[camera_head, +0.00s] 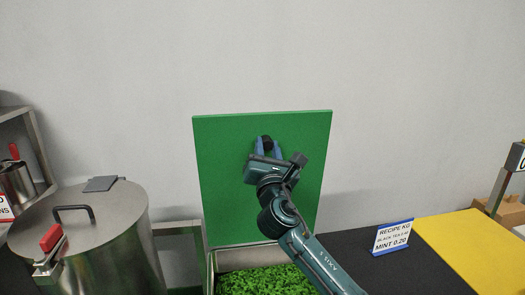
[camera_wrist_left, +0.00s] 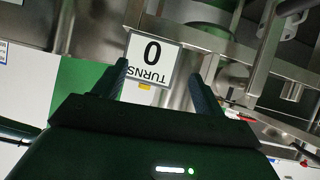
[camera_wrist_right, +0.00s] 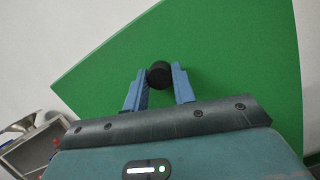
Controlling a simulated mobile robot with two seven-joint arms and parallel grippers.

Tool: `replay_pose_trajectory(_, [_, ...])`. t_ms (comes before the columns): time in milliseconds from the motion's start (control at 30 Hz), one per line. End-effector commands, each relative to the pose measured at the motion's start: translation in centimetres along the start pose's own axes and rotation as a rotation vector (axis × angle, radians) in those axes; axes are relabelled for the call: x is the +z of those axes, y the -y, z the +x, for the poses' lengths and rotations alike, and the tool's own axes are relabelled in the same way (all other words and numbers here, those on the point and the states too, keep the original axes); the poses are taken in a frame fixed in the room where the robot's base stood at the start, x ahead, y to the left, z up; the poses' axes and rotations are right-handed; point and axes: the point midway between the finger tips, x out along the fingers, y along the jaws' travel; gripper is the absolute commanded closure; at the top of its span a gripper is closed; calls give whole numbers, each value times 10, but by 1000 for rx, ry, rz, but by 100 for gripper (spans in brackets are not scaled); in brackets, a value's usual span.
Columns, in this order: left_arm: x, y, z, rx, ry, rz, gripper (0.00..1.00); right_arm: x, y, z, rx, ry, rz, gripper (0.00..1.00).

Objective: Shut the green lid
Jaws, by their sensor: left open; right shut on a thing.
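The green lid (camera_head: 222,180) stands raised, nearly upright, behind a bin of green leaves (camera_head: 262,282) in the head view. Its black knob (camera_head: 267,142) is near the middle of its upper half. My right gripper (camera_head: 268,148) is at the knob, with its blue fingers on either side. In the right wrist view the fingers (camera_wrist_right: 158,85) are shut on the black knob (camera_wrist_right: 159,74), and the green lid (camera_wrist_right: 225,70) fills the back. My left gripper (camera_wrist_left: 163,85) is open and empty in the left wrist view. It is out of the head view.
A steel drum (camera_head: 110,250) with a red-handled clamp stands at the left. A recipe sign (camera_head: 392,237) stands on the black counter (camera_head: 400,270), beside a yellow mat (camera_head: 475,245). A "TURNS 0" sign (camera_wrist_left: 151,60) is beyond my left fingers.

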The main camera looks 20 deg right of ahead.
Motion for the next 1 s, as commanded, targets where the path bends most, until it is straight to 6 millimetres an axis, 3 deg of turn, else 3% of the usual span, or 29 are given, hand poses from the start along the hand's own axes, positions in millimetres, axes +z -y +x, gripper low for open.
replay_pose_trajectory(33, [16, 1, 9, 1, -5, -22, 29, -8, 4, -17, 11, 32, 2, 100])
replay_pose_trajectory(100, [22, 1, 14, 7, -16, -50, 29, -7, 4, -32, 24, 73, 6, 100])
replay_pose_trajectory(300, [37, 1, 25, 20, -48, -116, 29, -5, 7, -68, 53, 172, 14, 100])
replay_pose_trajectory(400, [36, 6, 18, 3, -92, -101, 29, -4, 7, -82, 65, 210, 17, 100])
replay_pose_trajectory(633, [31, 12, 8, -20, -156, -80, 29, -2, 8, -100, 81, 262, 21, 100])
replay_pose_trajectory(1000, [27, 14, 3, -27, -176, -73, 29, 1, 8, -104, 87, 278, 21, 100])
